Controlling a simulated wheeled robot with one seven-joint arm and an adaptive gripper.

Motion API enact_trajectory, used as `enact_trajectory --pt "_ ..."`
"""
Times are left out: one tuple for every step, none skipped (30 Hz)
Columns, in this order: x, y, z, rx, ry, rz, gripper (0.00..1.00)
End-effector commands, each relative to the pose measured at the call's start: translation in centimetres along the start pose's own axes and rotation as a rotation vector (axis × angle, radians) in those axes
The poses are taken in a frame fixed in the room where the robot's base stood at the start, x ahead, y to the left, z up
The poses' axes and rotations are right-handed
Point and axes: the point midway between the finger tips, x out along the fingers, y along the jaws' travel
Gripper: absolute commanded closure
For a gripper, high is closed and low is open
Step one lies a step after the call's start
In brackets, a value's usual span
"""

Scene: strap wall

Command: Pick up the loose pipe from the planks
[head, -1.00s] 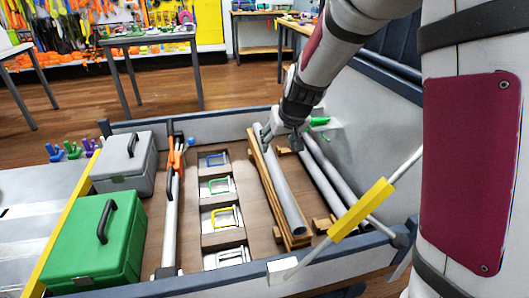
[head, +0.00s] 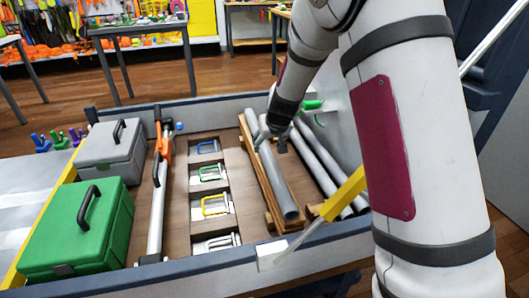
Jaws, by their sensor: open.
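The loose grey pipe (head: 278,184) lies lengthwise on the wooden planks (head: 252,150) in the cargo bed, its open end toward me. My gripper (head: 271,138) is open, pointing down over the pipe's far part. One finger shows on the pipe's left and one on its right. I cannot tell whether either finger touches the pipe. My arm comes down from the upper right.
Two more grey pipes (head: 322,160) lie to the right beside a yellow-sleeved bar (head: 343,194). Left are compartments with coloured shackles (head: 214,206), an orange-headed tool (head: 158,190), a green case (head: 78,228) and a grey case (head: 110,153). Bed walls (head: 200,258) surround them.

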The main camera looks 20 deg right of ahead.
Motion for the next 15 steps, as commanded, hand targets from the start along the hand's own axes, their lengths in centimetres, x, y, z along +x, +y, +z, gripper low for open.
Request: enact_trajectory --pt "0.7 -0.2 0.1 -0.002 -0.001 0.0 0.42" --pt "1.1 -0.3 0.1 -0.002 -0.001 0.0 0.42" --pt "1.7 -0.4 0.1 -0.002 -0.001 0.0 0.42" --pt "2.2 -0.6 0.2 -0.002 -0.002 -0.001 0.42" --pt "2.7 -0.7 0.2 -0.002 -0.002 -0.001 0.42" --pt "3.3 -0.6 0.2 -0.001 -0.001 0.0 0.42" --pt "3.7 -0.6 0.2 0.0 -0.001 0.0 0.42" --pt "4.0 -0.6 0.2 0.0 -0.002 0.0 0.42" --pt "4.4 -0.6 0.2 0.0 -0.001 0.0 0.42" --pt "4.5 -0.6 0.1 0.0 -0.001 0.0 0.42" --pt "4.6 -0.6 0.1 0.0 0.0 0.0 0.42" --pt "4.6 -0.6 0.0 0.0 0.0 0.0 0.42" --pt "4.6 -0.6 0.0 0.0 0.0 0.0 0.42" --pt "4.6 -0.6 0.0 0.0 0.0 0.0 0.42" --pt "4.5 -0.6 0.0 0.0 0.0 0.0 0.42"
